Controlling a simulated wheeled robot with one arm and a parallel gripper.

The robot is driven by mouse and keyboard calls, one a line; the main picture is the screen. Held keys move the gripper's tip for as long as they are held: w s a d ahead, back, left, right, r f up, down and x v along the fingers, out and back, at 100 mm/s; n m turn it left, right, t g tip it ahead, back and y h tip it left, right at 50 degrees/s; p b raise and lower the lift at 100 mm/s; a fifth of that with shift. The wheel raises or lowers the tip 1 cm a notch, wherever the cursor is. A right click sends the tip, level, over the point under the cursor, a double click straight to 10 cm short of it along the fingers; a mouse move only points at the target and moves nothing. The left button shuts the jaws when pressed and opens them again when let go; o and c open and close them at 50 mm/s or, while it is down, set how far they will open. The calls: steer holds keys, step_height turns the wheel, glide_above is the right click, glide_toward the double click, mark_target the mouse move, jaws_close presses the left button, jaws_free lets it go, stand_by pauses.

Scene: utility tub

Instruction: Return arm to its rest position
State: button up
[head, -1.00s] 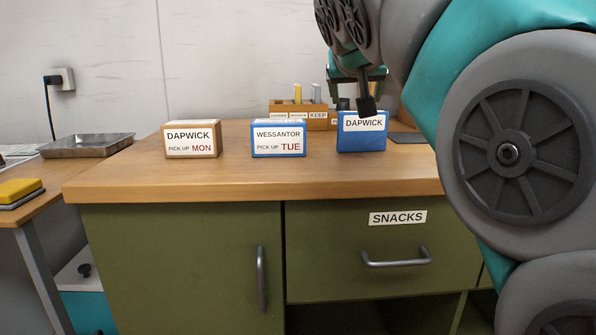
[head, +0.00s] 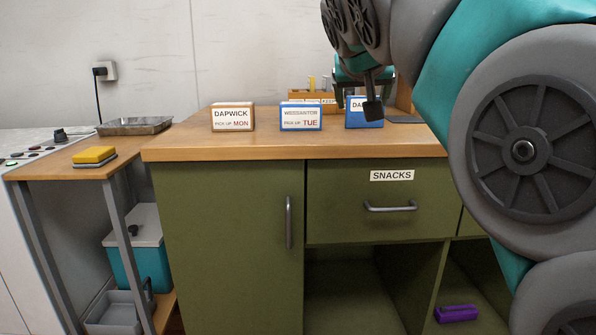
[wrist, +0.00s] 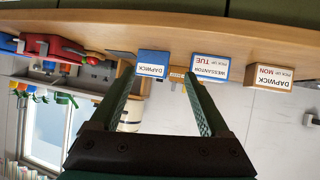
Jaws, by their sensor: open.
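My gripper (head: 358,103) is at the upper right of the head view, in front of the counter's back part, partly hidden by my own arm. In the wrist view my gripper (wrist: 158,92) is open, with two green fingers apart and nothing between them held. The wrist picture is upside down. Beyond the fingers, a blue DAPWICK box (wrist: 152,64), a blue WESSANTOR box (wrist: 211,67) and a brown DAPWICK box (wrist: 270,72) stand on the counter.
The wooden counter (head: 290,148) has a green SNACKS drawer (head: 375,190) and open shelves below, one with a purple item (head: 456,313). A side table at left holds a metal tray (head: 135,126) and a yellow block (head: 94,155). A teal bin (head: 133,262) stands beneath.

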steer(key=s+d+f+g, duration=0.2)
steer(key=s+f, duration=0.3)
steer(key=f, duration=0.4)
steer(key=s+d+f+n+g, duration=0.1)
steer(key=s+f+g, duration=0.2)
steer(key=s+f, duration=0.35)
steer(key=s+d+f+g, duration=0.2)
steer(key=s+f, duration=0.2)
steer(key=f, duration=0.7)
steer(key=s+f+g+y, duration=0.1)
steer(key=s+f+g, duration=0.2)
steer(key=s+f, duration=0.5)
steer(key=s+a+f+g+y+p, duration=0.1)
steer(key=s+f+g, duration=0.2)
steer(key=s+f, duration=0.5)
steer(key=s, duration=0.6)
steer(key=shift+a, duration=0.2)
steer(key=shift+c, duration=0.3)
